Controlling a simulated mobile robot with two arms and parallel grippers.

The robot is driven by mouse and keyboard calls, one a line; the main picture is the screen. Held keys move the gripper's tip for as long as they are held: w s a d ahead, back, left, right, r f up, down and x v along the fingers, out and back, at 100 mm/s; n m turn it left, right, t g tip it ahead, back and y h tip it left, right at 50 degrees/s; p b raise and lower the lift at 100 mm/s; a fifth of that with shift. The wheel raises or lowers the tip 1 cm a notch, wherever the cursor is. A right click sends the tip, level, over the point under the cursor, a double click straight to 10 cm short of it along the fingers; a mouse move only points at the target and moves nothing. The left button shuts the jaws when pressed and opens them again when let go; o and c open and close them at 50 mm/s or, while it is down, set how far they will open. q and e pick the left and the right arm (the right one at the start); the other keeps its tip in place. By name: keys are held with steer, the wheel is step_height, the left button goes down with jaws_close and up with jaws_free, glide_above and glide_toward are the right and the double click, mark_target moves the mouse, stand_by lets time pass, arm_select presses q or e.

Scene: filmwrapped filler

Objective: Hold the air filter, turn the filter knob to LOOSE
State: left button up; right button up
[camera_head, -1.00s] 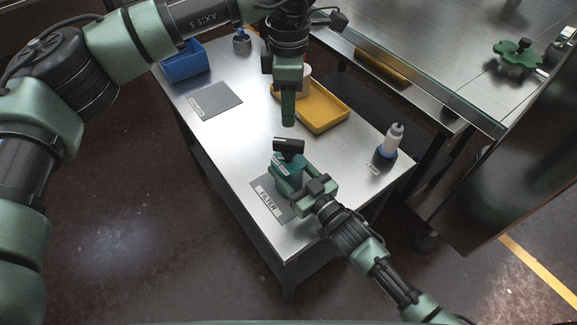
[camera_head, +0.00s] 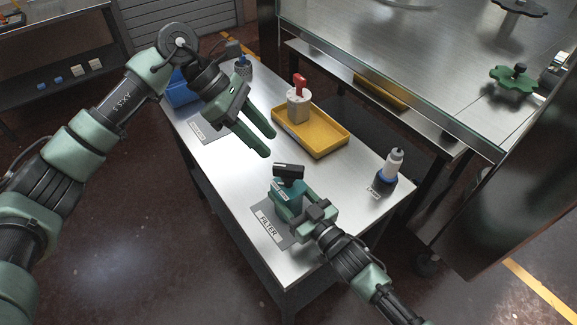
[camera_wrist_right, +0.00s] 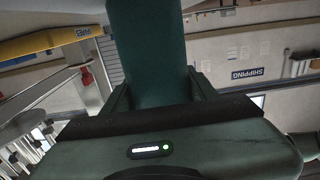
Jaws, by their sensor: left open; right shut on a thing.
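The air filter (camera_head: 283,192) is a teal block with a small label, upright on the grey mat marked FILTER (camera_head: 267,226) near the table's front. A black knob (camera_head: 288,171) sits on its top; its setting is too small to read. My right gripper (camera_head: 296,206) is shut on the filter's body from the front right. In the right wrist view the teal body (camera_wrist_right: 148,50) fills the middle between the fingers. My left gripper (camera_head: 268,143) is open and empty, its two green fingers above the table, behind and left of the knob, apart from it.
A yellow tray (camera_head: 333,142) lies behind the filter, with a grey container with a red top (camera_head: 299,98) at its left end. A blue bin (camera_head: 183,88) and a second grey mat (camera_head: 208,128) are at the back left.

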mark_target(289, 166)
arm_select(q)
steer(key=shift+h, duration=0.6)
steer(key=x, duration=0.3)
steer(key=a+f+x, duration=0.1)
steer(key=x, duration=0.6)
steer(key=shift+w+a+f, duration=0.1)
steer(key=shift+w+f, duration=0.15)
steer(key=shift+w, duration=0.1)
steer(key=shift+c, duration=0.3)
jaws_close()
